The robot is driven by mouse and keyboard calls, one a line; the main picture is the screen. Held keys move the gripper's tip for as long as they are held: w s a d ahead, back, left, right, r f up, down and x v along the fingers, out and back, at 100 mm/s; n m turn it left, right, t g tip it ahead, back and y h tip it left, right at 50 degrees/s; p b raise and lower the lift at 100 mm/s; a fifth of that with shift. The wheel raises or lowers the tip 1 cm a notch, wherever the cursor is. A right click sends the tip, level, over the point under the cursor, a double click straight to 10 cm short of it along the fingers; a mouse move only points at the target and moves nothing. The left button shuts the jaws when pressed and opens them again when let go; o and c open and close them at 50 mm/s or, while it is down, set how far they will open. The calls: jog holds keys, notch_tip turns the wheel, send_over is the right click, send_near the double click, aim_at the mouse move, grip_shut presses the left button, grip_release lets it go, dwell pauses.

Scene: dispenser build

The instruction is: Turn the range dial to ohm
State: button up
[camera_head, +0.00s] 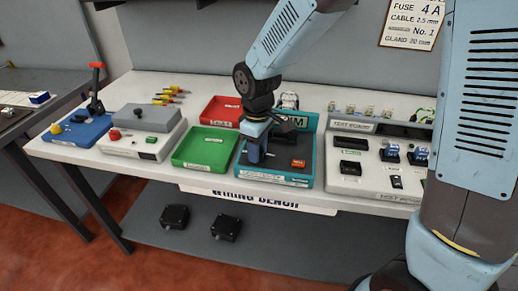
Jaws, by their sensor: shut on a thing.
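My gripper (257,150) is at the teal station (318,150), low over the left part of its panel. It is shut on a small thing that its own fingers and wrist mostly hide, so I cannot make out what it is. A sign ending in "IM" shows at the back of this station, partly behind my arm. An orange block (298,163) sits on the panel to the right of my gripper. I cannot pick out the range dial or read its setting at this size.
A green tray (205,147) stands left of the station and a red tray (222,110) behind it. The grey test board (346,180) is close on the right. A grey control box (150,152) and a blue lever base (77,135) stand farther left.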

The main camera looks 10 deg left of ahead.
jog(key=shift+a, duration=0.15)
jog(key=o, duration=1)
jog(key=shift+r, duration=0.1)
notch_tip(320, 180, up, 14)
jog(key=shift+f, duration=0.25)
jog(key=s+d+r+m+t, duration=0.1)
jog(key=d+r+m, duration=0.25)
jog(key=d, duration=0.55)
jog(key=s+d+r+m+t, duration=0.1)
jog(key=d+r+m+t, duration=0.2)
jog(key=d, duration=0.6)
jog(key=s+d+m, duration=0.2)
jog(key=s+d, duration=0.1)
jog(key=d, duration=0.1)
jog(key=s+d+r+m+t, duration=0.1)
jog(key=s+d+m, duration=0.2)
jog(key=d, duration=0.1)
jog(key=s+d+m, duration=0.2)
jog(key=s+d, duration=0.1)
jog(key=d, duration=0.2)
jog(key=shift+s+r+m+t, duration=0.2)
jog(key=shift+m+t, duration=0.05)
jog(key=shift+t, duration=0.05)
